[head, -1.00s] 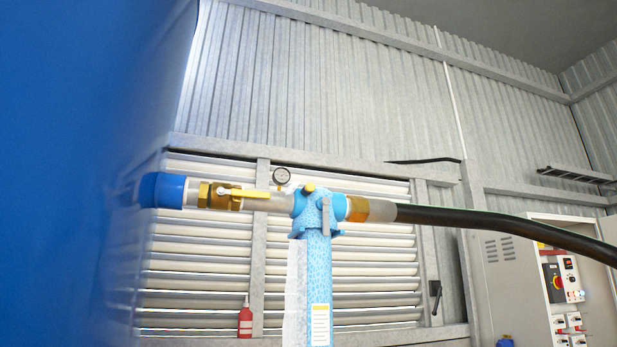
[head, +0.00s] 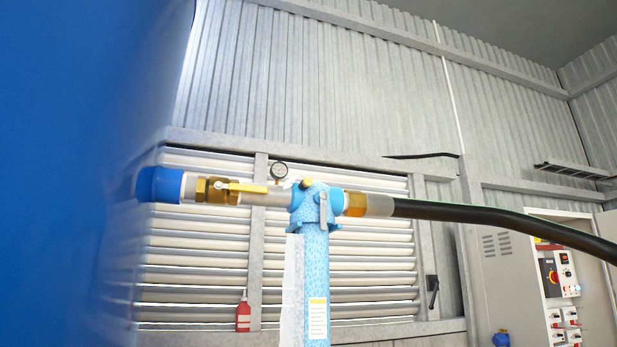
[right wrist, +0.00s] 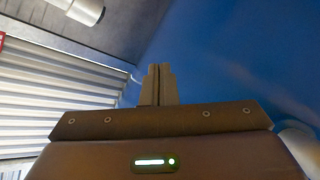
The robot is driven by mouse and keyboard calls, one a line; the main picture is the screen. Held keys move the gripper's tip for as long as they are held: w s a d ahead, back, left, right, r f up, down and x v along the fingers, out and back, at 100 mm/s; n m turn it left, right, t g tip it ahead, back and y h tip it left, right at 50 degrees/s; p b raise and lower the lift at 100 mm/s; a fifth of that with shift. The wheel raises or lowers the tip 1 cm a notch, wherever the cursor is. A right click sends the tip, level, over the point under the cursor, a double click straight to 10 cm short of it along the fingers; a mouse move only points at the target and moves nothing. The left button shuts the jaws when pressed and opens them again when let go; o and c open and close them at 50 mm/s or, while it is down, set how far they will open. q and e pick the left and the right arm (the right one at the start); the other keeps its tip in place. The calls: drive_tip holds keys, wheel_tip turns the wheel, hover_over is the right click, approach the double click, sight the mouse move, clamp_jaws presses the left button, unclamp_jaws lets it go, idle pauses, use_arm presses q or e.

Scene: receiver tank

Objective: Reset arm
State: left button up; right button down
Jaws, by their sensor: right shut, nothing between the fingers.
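My right gripper (right wrist: 158,84) shows in the right wrist view with its fingers together and nothing between them. It is beside a large blue surface, which fills the right of that view (right wrist: 235,70) and the left edge of the head view (head: 70,170). Neither gripper shows in the head view. A pipe with a brass valve (head: 215,190) and yellow lever (head: 245,187) runs from the blue end fitting (head: 161,185) to a light-blue filter housing (head: 317,255).
A pressure gauge (head: 279,171) sits above the pipe. A black hose (head: 460,214) runs right from the housing, in front of an open control cabinet (head: 500,280). A red bottle (head: 243,316) stands before the louvred wall (head: 200,260).

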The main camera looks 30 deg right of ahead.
drive_tip(key=shift+f, duration=0.15)
drive_tip(key=s+a+f+m+g+h+b, duration=0.15)
drive_tip(key=s+f, duration=0.25)
drive_tip(key=f, duration=1)
drive_tip(key=s+f+m+g, duration=0.2)
drive_tip(key=s+f, duration=0.2)
drive_tip(key=f, duration=1.1)
drive_tip(key=s+f+m+g, duration=0.1)
drive_tip(key=s+f, duration=0.7)
drive_tip(key=f, duration=0.2)
drive_tip(key=s+f+m+g, duration=0.1)
drive_tip(key=s+f+g, duration=0.1)
drive_tip(key=s+f, duration=0.65)
drive_tip(key=s+f+m+g+h+b, duration=0.1)
drive_tip(key=s+f+g, duration=0.1)
drive_tip(key=s+f, duration=0.6)
drive_tip(key=s+f+m+g+h, duration=0.1)
drive_tip(key=s+f, duration=0.7)
drive_tip(key=s, duration=1.5)
drive_tip(key=s+f+m+g+h+b, duration=0.1)
drive_tip(key=s+f+g, duration=0.2)
drive_tip(key=s+f, duration=0.5)
drive_tip(key=s, duration=0.7)
drive_tip(key=shift+s+d+b, duration=0.2)
drive_tip(key=shift+d+b, duration=0.1)
drive_tip(key=shift+d, duration=0.05)
drive_tip(key=shift+f, duration=0.1)
